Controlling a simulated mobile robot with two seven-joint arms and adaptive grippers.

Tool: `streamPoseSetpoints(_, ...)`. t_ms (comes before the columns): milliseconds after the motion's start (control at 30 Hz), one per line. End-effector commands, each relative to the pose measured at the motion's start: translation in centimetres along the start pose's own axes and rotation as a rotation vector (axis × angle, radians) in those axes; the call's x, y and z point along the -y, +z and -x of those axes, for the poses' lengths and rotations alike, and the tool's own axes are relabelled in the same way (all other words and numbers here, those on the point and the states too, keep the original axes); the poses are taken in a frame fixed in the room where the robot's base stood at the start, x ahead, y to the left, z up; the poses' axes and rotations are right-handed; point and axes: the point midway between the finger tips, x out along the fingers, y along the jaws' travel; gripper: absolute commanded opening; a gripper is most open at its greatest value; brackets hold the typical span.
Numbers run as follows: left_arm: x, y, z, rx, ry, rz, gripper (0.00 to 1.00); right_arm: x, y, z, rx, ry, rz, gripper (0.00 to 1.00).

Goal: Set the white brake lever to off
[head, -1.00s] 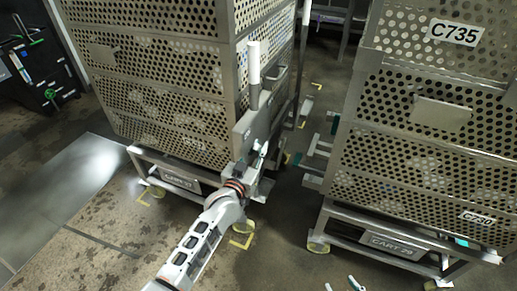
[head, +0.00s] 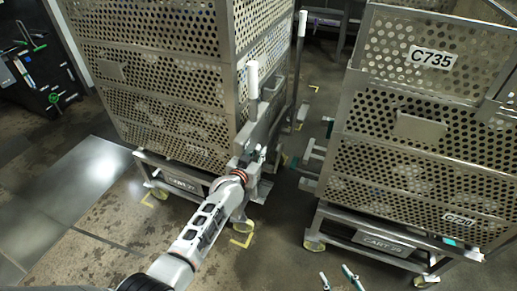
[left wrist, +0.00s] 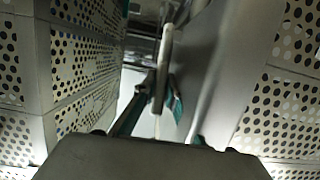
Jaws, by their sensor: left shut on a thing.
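The brake lever (left wrist: 167,45) shows in the left wrist view as a slim bar with a white upper end, beside a broad grey plate. My left gripper (head: 257,157) is at the grey bracket on the near corner of the left cart, below a thick upright white handle (head: 252,78). In the left wrist view its teal-padded fingers (left wrist: 155,108) are closed around the lower part of the bar. The exact contact is small and partly hidden. My right gripper (head: 337,277) shows only its two separate fingertips at the bottom edge of the head view, open and empty.
The perforated left cart (head: 150,75) and right cart (head: 420,130) stand with a narrow gap between them. Another white-topped upright post (head: 302,24) rises behind the left cart. A dark tool board (head: 38,65) is at far left. Floor in front is open.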

Motion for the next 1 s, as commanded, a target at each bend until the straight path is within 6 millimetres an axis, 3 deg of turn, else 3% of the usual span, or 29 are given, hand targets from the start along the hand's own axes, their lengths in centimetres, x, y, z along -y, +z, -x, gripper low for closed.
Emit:
streamPoseSetpoints(33,0.1,-0.7,-0.1,-0.002,-0.001,0.002,0.0,-0.1,-0.5,0.2,-0.003,0.001,0.001,0.4)
streamPoseSetpoints(367,0.0,-0.4,-0.1,0.005,-0.001,0.003,0.0,-0.3,-0.9,0.1,-0.01,0.005,0.002,0.4)
streamPoseSetpoints(400,0.0,-0.4,-0.1,0.004,-0.001,0.003,0.16,-0.3,-0.9,0.1,-0.01,0.005,0.002,0.4)
streamPoseSetpoints(467,0.0,-0.3,-0.1,0.005,-0.001,0.003,0.28,-0.3,-0.9,0.1,-0.01,0.005,0.002,0.4)
streamPoseSetpoints(800,0.1,-0.1,0.0,0.009,-0.001,0.002,0.28,-0.4,-0.6,0.1,-0.004,0.007,0.004,0.4)
streamPoseSetpoints(1000,0.0,0.0,1.2,0.009,-0.001,0.002,0.28,-0.4,-0.7,0.1,-0.006,0.006,0.003,0.4)
